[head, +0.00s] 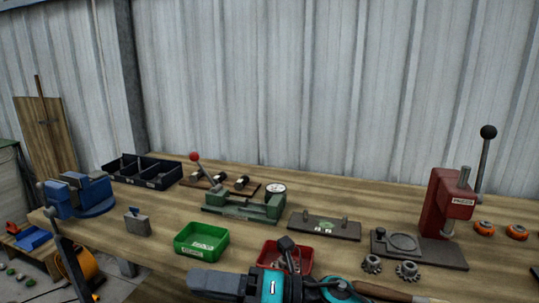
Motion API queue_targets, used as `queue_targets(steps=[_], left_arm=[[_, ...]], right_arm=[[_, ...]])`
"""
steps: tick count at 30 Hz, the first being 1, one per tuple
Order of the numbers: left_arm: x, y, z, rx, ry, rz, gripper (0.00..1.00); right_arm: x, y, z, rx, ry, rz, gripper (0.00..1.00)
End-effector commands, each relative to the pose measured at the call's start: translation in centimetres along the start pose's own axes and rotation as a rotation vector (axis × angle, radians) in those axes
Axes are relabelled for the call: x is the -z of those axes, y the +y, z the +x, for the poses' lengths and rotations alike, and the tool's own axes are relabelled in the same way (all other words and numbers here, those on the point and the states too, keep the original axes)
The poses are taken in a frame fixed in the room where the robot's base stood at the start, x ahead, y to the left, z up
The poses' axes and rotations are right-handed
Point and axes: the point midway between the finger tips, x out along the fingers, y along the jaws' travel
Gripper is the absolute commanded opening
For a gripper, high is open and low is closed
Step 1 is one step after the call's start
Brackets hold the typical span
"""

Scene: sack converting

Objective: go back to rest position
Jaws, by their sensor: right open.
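My right gripper (246,268) is at the bottom middle, over the front part of the wooden workbench (345,265). Its dark fingers are apart, one reaching left and one pointing up in front of a red tray (270,256). I see nothing held between them. Part of my teal and grey right arm shows beside it at the bottom edge. My left gripper is not in view.
A green tray (202,240) stands just beyond the gripper. A blue vise (80,196) is at the left, a green fixture (240,206) at the middle, a red press (446,202) and gears (407,271) at the right. A wooden handle (390,292) lies near the front.

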Motion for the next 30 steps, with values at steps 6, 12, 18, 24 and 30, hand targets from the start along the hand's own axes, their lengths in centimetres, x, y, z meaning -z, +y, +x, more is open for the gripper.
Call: queue_targets(steps=[6,12,18,24,30], left_arm=[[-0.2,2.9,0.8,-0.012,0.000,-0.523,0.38],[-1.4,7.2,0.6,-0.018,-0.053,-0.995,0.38],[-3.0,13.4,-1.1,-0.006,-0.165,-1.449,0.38],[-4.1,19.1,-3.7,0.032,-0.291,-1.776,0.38],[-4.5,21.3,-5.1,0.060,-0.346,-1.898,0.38]], right_arm=[[-1.6,-2.7,-4.8,-0.081,-0.486,0.522,0.47],[0.3,-8.2,-12.8,-0.111,-0.922,0.997,0.47],[7.8,-13.6,-22.2,-0.116,-1.358,1.449,0.47],[16.7,-15.7,-29.1,-0.111,-1.699,1.764,0.47],[20.5,-15.8,-31.4,-0.111,-1.834,1.878,0.47]])
